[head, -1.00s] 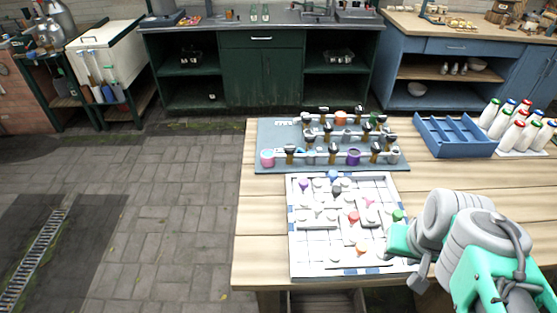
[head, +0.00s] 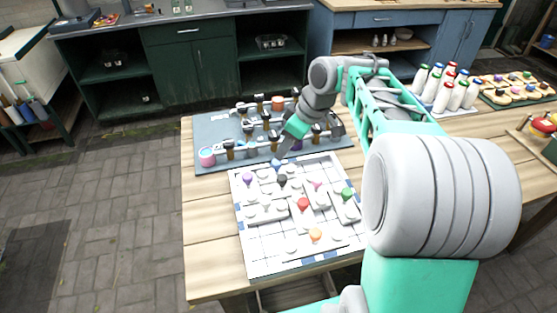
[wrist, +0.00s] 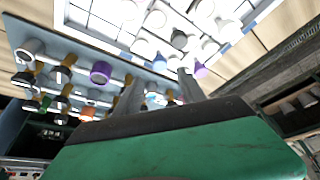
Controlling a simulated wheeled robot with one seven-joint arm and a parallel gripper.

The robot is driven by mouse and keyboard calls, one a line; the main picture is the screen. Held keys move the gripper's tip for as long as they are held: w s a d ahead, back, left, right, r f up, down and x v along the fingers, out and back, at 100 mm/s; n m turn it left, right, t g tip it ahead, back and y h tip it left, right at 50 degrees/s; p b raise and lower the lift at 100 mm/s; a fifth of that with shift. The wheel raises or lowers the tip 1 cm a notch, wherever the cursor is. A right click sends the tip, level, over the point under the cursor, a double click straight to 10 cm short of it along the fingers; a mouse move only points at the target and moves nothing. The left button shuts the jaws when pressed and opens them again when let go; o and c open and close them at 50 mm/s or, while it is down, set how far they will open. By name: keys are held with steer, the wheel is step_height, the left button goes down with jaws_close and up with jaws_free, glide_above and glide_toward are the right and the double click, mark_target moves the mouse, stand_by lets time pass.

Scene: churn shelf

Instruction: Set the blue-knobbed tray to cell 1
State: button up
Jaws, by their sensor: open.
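The white gridded board (head: 262,262) lies on the wooden table with several pale knobbed trays on it. The blue knob (head: 276,163) stands at the board's far edge; its tray is mostly hidden or too small to outline. My gripper (head: 281,158) is over that far edge, close to the blue knob, with its fingertips partly lost in the head view. In the wrist view my gripper (wrist: 160,84) is open, and the blue knob (wrist: 160,63) shows beyond the gap between the fingers, apparently not held. I cannot read which cell is cell 1.
On the board are purple (head: 248,178), black (head: 282,181), red (head: 303,203), green (head: 347,193) and orange (head: 315,235) knobs. Behind it a grey-blue rack (head: 205,130) holds several valves and pipes close to my arm. White bottles (head: 440,97) stand at the right.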

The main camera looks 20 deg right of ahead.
mark_target(277, 162)
steer(key=x, duration=0.7)
steer(key=shift+f, duration=0.1)
steer(key=shift+c, duration=0.6)
jaws_close()
stand_by(0.5)
